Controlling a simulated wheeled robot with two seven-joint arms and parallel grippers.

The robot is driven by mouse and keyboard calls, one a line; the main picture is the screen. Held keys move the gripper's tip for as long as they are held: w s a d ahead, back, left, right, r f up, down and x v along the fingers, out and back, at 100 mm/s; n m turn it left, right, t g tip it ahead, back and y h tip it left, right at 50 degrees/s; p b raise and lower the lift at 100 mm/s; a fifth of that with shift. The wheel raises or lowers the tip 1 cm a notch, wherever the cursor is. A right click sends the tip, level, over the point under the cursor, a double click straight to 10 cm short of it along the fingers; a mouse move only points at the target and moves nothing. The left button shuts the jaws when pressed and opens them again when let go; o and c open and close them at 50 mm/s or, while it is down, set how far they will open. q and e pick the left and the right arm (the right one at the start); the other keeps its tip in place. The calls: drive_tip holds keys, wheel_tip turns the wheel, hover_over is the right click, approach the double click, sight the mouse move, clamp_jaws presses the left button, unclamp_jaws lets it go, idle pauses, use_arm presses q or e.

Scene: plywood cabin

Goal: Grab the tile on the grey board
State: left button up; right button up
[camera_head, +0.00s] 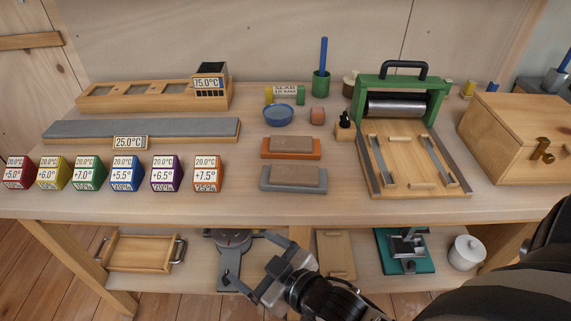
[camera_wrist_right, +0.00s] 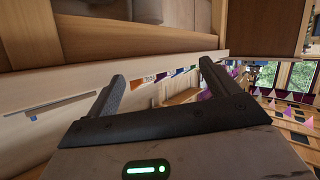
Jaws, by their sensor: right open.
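A brown tile (camera_head: 295,176) lies flat on the grey board (camera_head: 279,186) near the front middle of the bench. A second brown tile (camera_head: 292,145) lies on an orange board (camera_head: 275,154) just behind it. My right gripper (camera_head: 254,262) is in front of the bench's front edge, below and slightly left of the grey board, apart from it. Its fingers are spread and nothing is between them. The right wrist view shows the same open, empty gripper (camera_wrist_right: 158,88); neither tile can be made out there. My left gripper is in neither view.
Coloured cubes (camera_head: 125,174) stand in a row at front left. A roller press (camera_head: 400,105) with a wooden bed stands right of the boards. A blue bowl (camera_head: 278,114) is behind. A wooden box (camera_head: 515,130) is far right. A lower shelf (camera_head: 196,275) holds tools.

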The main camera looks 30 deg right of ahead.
drive_tip(key=w+a+r+n+t+y, duration=0.2)
drive_tip(key=w+r+n+t+y, duration=0.1)
drive_tip(key=w+r+n, duration=0.3)
drive_tip(key=w+a+r+n+g+y, duration=0.1)
drive_tip(key=a+r+n+g+y, duration=0.3)
drive_tip(key=r+n+y, duration=0.75)
drive_tip(key=n+g+h, duration=1.1)
drive_tip(key=n+h, duration=0.6)
drive_tip(key=n, duration=0.7)
approach(294, 173)
drive_tip(key=shift+w+a+f, duration=0.1)
drive_tip(key=shift+w+f, duration=0.1)
drive_tip(key=shift+f, duration=0.4)
drive_tip(key=shift+w+a+f, duration=0.1)
drive_tip(key=shift+w+f, duration=0.1)
drive_tip(key=shift+f, duration=0.35)
drive_tip(key=shift+w+a+f+p, duration=0.1)
drive_tip(key=shift+a+f+p, duration=0.1)
drive_tip(key=shift+f, duration=1.4)
drive_tip(key=shift+a+f+p, duration=0.1)
drive_tip(key=shift+f+p, duration=0.05)
drive_tip(key=shift+f, duration=1.4)
drive_tip(key=c, duration=1.2)
